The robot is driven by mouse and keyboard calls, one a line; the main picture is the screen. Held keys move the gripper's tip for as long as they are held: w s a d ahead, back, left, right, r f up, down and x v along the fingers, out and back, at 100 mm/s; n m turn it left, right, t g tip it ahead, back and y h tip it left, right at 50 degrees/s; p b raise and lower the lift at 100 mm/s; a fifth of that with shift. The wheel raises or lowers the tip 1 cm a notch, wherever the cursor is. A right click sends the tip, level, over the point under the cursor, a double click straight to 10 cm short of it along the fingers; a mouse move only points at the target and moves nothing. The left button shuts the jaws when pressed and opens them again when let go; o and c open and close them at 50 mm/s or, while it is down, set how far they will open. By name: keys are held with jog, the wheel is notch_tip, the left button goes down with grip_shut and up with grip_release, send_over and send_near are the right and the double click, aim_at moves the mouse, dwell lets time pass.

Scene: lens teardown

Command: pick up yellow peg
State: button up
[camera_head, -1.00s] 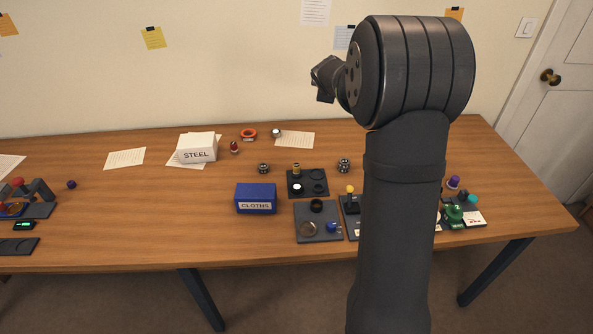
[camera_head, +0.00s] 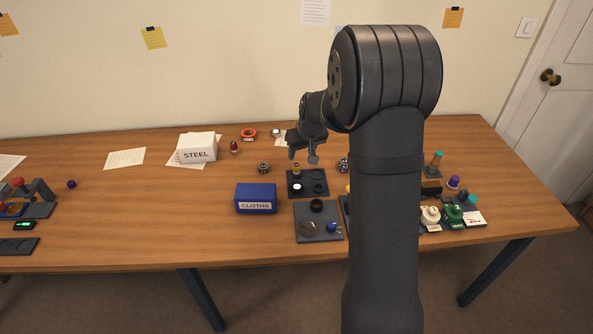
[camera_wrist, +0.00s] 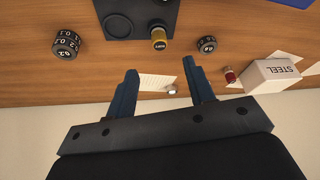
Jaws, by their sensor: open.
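A yellow knob (camera_head: 348,188), the clearest candidate for the yellow peg, barely shows at the left edge of my arm in the head view. My arm hides the rest of it. A small brass-yellow cylinder with a dark top (camera_head: 296,169) stands upright on a dark tray (camera_head: 308,191). It also shows in the wrist view (camera_wrist: 159,40), beyond my fingertips. I cannot tell whether it is the peg. My gripper (camera_head: 302,156) is open and empty, above the back of the table and apart from both; its two fingers also show in the wrist view (camera_wrist: 161,70).
A blue CLOTHS box (camera_head: 256,198) stands left of the tray, and a white STEEL box (camera_head: 197,147) farther back. Black numbered knobs (camera_wrist: 66,44) stand near the tray. Small coloured parts crowd the right. The table's middle left is clear.

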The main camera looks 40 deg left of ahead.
aim_at(297, 166)
jog(key=x, duration=1)
jog(key=shift+f, duration=0.2)
jog(key=c, duration=1.1)
jog(key=shift+o, duration=0.2)
jog(key=shift+r, duration=0.1)
